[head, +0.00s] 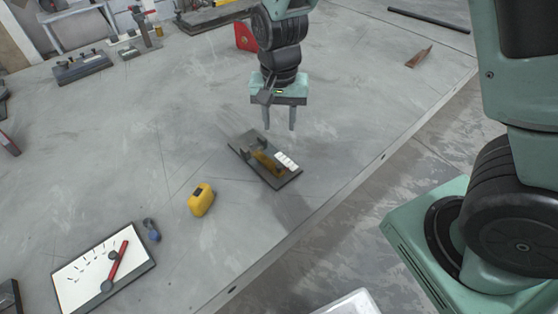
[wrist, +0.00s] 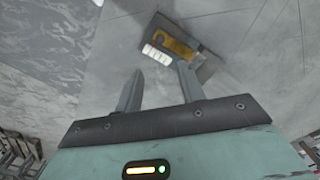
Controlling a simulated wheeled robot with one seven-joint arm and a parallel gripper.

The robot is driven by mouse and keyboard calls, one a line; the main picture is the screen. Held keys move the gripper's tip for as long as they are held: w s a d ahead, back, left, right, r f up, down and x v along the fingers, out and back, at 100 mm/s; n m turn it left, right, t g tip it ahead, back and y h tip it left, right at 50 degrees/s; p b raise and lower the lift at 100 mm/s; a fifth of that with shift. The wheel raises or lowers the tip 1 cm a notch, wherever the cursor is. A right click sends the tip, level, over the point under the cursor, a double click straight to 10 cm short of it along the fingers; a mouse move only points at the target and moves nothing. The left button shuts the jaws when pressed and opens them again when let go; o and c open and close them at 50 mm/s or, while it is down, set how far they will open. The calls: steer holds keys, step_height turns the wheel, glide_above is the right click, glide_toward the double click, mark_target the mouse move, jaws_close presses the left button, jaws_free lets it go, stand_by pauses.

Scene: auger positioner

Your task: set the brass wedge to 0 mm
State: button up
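The brass wedge (head: 264,160) is a yellow-brown piece on a dark base plate (head: 285,182) that lies on the grey table. A white scale strip (head: 287,162) sits beside the wedge; its marks are too small to read. My gripper (head: 280,129) hangs above and just behind the plate, open and empty, fingers pointing down. In the wrist view, the wedge (wrist: 178,46) and white strip (wrist: 157,55) lie beyond my open fingertips (wrist: 160,68). The right finger partly covers the plate there. I see no contact with the wedge.
A yellow tape-measure-like object (head: 201,200) lies left of the plate. A white board with a red lever (head: 115,265) and a small blue object (head: 151,229) are nearer. A red block (head: 246,37) stands behind my gripper. The table edge (head: 310,223) runs diagonally at the right.

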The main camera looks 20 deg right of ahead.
mark_target(279, 166)
step_height(279, 166, down, 15)
steer(key=shift+r, duration=0.2)
stand_by(0.3)
jaws_close()
steer(key=shift+p, duration=0.3)
